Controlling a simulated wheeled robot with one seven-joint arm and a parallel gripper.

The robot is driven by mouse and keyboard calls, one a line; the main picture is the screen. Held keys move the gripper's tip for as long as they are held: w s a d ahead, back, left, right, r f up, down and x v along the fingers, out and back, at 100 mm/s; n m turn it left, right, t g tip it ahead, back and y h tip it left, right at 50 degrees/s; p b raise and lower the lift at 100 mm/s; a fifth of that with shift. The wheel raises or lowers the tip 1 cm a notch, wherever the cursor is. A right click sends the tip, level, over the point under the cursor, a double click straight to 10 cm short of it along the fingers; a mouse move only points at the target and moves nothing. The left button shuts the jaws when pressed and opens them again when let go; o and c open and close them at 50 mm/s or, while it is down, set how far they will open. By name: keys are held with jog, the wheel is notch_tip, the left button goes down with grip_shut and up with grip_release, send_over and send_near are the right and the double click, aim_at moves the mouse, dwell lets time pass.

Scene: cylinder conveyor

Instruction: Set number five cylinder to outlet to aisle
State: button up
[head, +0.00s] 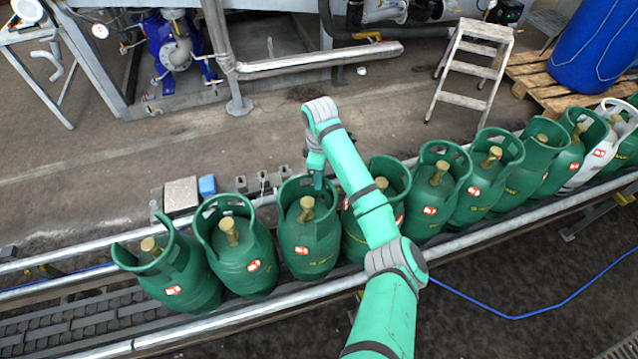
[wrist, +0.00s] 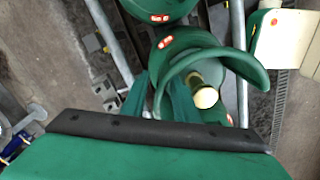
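A row of green gas cylinders stands on a roller conveyor (head: 95,325); no number on them is readable. From the left they are the first (head: 185,284), second (head: 250,262), third (head: 305,243), a fourth partly behind my arm, and the fifth (head: 425,208). My gripper (head: 318,182) is at the collar of the third cylinder, at its right rim. In the wrist view, my gripper's two green fingers (wrist: 160,100) are apart, with a collar rim between them. Contact with the rim cannot be told. A brass valve (wrist: 206,96) shows inside that collar.
More green cylinders and one white cylinder (head: 590,160) continue up the line to the right. Metal rails (head: 240,318) run along the conveyor. Behind it is open aisle floor (head: 100,190), with a step stool (head: 470,70), a pallet (head: 540,85) and a blue drum (head: 595,45).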

aim_at(320, 198)
notch_tip(320, 198, down, 4)
jog(key=shift+r, duration=0.15)
jog(key=shift+s+d, duration=0.1)
jog(key=shift+d, duration=0.05)
grip_shut()
